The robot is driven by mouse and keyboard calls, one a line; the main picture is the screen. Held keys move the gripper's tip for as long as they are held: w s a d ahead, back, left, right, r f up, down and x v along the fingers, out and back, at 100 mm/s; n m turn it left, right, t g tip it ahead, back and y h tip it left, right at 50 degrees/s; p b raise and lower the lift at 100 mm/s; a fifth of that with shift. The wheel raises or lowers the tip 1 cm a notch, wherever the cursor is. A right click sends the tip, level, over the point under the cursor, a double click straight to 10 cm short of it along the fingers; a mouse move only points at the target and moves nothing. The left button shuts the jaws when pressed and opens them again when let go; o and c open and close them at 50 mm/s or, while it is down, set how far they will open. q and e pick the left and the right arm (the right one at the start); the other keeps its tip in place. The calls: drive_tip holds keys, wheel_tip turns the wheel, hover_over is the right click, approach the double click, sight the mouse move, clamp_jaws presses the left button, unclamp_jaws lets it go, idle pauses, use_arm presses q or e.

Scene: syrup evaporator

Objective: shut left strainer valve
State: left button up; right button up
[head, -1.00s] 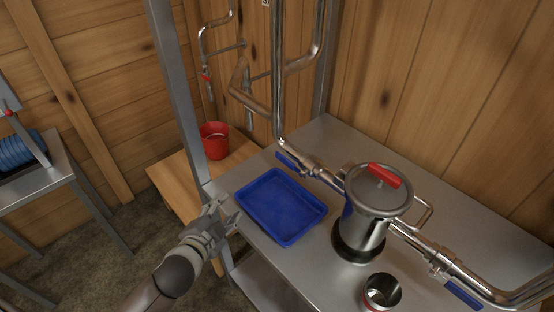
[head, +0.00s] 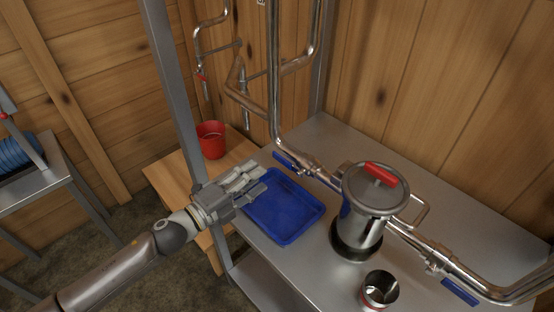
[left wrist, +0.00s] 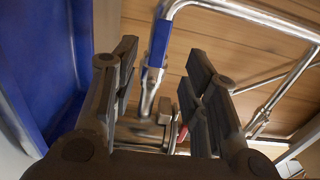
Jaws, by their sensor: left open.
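The strainer (head: 372,212) is a steel pot with a red-handled lid on the steel table. The left strainer valve (head: 288,160) sits on the pipe left of it, with a blue lever lying roughly along the pipe. What looks like its blue lever also shows in the left wrist view (left wrist: 158,42), beyond the fingertips. My left gripper (head: 258,180) is open and empty, over the left edge of the blue tray, left of and apart from the lever. Its two fingers show in the left wrist view (left wrist: 162,85). My right gripper is not in view.
The blue tray (head: 318,208) lies in front of the valve. A steel cup (head: 380,290) stands at the table's front. Another blue lever (head: 460,291) is on the right pipe. A grey post (head: 170,80) rises near my left arm. A red bucket (head: 211,140) stands behind.

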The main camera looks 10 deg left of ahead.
sight(280, 160)
use_arm(q)
drive_tip(key=p+x, duration=0.2)
drive_tip(key=x, duration=0.6)
drive_tip(key=shift+w+d, duration=0.1)
clamp_jaws()
